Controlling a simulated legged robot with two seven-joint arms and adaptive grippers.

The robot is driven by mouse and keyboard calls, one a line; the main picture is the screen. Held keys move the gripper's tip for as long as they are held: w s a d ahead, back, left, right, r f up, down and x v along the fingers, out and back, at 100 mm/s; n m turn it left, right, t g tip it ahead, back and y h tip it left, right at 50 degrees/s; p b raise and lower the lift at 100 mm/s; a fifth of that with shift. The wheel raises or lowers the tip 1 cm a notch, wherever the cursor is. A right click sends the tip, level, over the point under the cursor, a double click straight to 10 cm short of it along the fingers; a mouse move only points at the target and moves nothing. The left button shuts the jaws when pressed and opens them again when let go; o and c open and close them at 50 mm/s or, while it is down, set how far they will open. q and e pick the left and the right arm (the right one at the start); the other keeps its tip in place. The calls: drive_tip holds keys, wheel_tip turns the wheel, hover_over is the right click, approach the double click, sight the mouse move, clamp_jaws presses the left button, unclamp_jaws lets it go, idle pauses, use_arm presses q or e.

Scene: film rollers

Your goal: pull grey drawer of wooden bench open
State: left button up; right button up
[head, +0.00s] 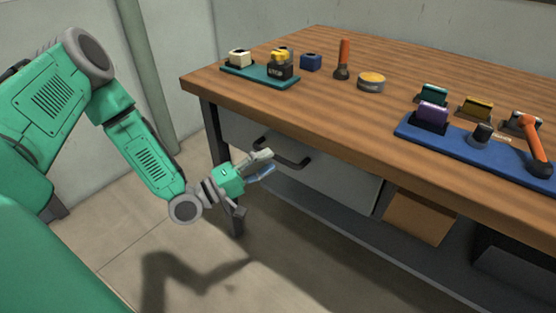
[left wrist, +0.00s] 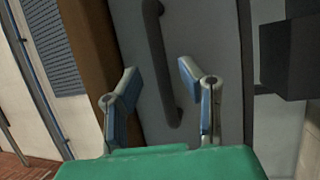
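The wooden bench (head: 330,105) has a grey drawer (head: 335,183) under its top, and the drawer front looks shut. Its dark bar handle (head: 285,154) is partly hidden by my left gripper (head: 269,161) in the head view. In the left wrist view, the open left gripper (left wrist: 158,68) has its blue-padded fingers on either side of the handle (left wrist: 160,75), with gaps to it. The grey drawer front (left wrist: 210,35) lies behind. I cannot tell whether the fingertips reach the handle's depth. My right gripper is not in view.
A green tray (head: 232,68), an orange-handled tool (head: 343,60), a round tin (head: 371,82) and a blue tray (head: 410,130) stand on the bench top. A brown box front (head: 418,217) is right of the drawer. A bench leg (head: 215,130) stands close by the left arm; the floor in front is clear.

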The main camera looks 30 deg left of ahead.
use_arm(q)
drive_tip(key=w, duration=0.2)
drive_tip(key=shift+w+a, duration=0.15)
drive_tip(key=shift+w, duration=0.25)
drive_tip(key=shift+d+r, duration=0.2)
drive_tip(key=shift+d, duration=0.45)
clamp_jaws()
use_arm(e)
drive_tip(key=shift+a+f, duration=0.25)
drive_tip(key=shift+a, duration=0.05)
use_arm(q)
drive_tip(key=shift+a+f, duration=0.1)
drive_tip(key=shift+a, duration=0.15)
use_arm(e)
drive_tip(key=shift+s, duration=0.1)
